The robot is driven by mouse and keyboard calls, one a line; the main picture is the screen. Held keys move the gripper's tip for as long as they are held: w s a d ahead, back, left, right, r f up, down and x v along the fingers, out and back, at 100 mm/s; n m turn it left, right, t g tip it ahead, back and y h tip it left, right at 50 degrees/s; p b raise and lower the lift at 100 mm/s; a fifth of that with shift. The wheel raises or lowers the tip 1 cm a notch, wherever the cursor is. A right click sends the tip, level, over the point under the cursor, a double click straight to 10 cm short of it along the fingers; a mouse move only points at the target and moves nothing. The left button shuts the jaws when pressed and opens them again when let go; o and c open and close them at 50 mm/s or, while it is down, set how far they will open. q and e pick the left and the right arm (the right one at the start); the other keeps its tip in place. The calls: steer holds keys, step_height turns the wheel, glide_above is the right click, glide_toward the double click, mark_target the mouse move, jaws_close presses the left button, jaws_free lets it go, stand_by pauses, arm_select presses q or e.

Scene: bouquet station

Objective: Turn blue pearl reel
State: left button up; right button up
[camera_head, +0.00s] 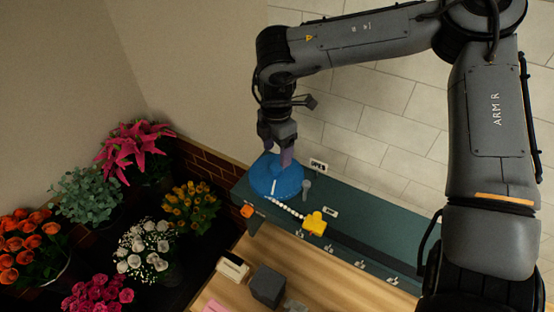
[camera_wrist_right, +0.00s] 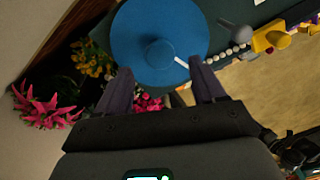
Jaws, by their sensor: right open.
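The blue pearl reel (camera_head: 262,178) is a round blue disc with a raised hub and a white mark, on the far left end of the green station. A strand of white pearls (camera_head: 287,208) runs from it to a yellow piece (camera_head: 315,223). My right gripper (camera_head: 283,158) is above the reel, pointing down. In the right wrist view the reel (camera_wrist_right: 140,30) lies beyond the two fingers (camera_wrist_right: 164,84), which are spread apart with nothing between them. The hub appears ahead of the gap between the fingertips. Whether a finger touches the reel I cannot tell. My left gripper is not seen.
A grey knob (camera_head: 306,186) and an "OPEN" sign (camera_head: 318,164) stand beside the reel. An orange piece (camera_head: 247,211) is at the station's left edge. A dark grey block (camera_head: 267,286) is on the wooden table. Flowers (camera_head: 143,248) fill the left side.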

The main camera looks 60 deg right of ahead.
mark_target(277, 165)
steer(key=shift+f+p, duration=0.35)
steer(key=shift+f, duration=2.15)
jaws_close()
